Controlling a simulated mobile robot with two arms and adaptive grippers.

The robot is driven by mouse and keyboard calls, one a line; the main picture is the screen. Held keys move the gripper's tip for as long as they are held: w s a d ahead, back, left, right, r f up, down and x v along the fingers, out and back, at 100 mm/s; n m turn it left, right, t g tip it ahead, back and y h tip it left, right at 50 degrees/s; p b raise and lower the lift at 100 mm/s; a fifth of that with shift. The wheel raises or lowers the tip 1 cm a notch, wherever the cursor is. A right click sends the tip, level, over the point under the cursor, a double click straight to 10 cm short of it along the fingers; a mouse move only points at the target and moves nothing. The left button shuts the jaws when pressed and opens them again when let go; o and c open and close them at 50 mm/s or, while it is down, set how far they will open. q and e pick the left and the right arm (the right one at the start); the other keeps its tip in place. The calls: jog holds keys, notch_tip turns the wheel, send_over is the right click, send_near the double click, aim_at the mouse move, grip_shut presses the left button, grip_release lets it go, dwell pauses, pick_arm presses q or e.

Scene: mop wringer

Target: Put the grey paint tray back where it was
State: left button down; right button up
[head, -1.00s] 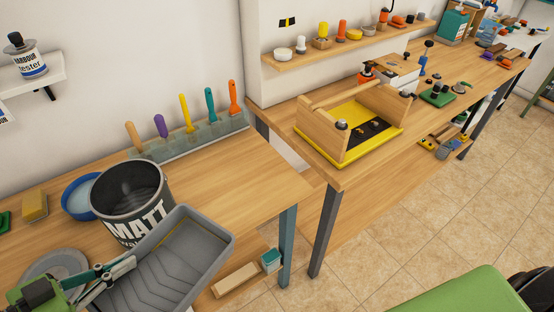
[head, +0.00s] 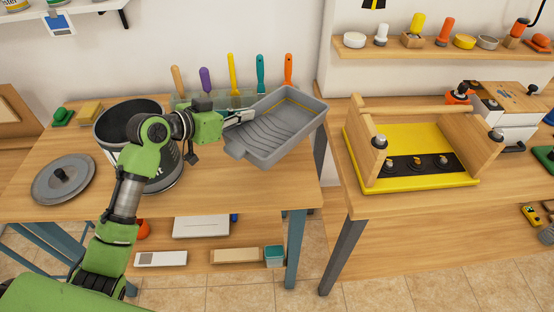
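The grey paint tray (head: 281,130), with a ribbed slope and a deeper end, is over the right part of the left workbench. It is tilted, with its deep end toward the back right, and partly covers the scraper rack. My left gripper (head: 242,117) reaches it from the left and is shut on its left rim. I cannot tell whether the tray's underside touches the bench. My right gripper is out of view.
A black paint can (head: 118,119) stands behind my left arm, with a grey lid (head: 63,181) to its left. Colored scrapers (head: 232,75) stand upright at the back. A yellow-based wooden carrier (head: 420,148) sits on the right bench. The left bench's front right (head: 250,200) is bare.

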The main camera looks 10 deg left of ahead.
pick_arm(q)
jog(key=f, duration=0.5)
jog(key=shift+w, duration=0.3)
jog(key=shift+f, duration=0.35)
notch_tip(320, 180, down, 3)
jog(key=shift+f+p, duration=0.1)
jog(key=shift+p, duration=0.25)
jog(key=shift+f, duration=0.4)
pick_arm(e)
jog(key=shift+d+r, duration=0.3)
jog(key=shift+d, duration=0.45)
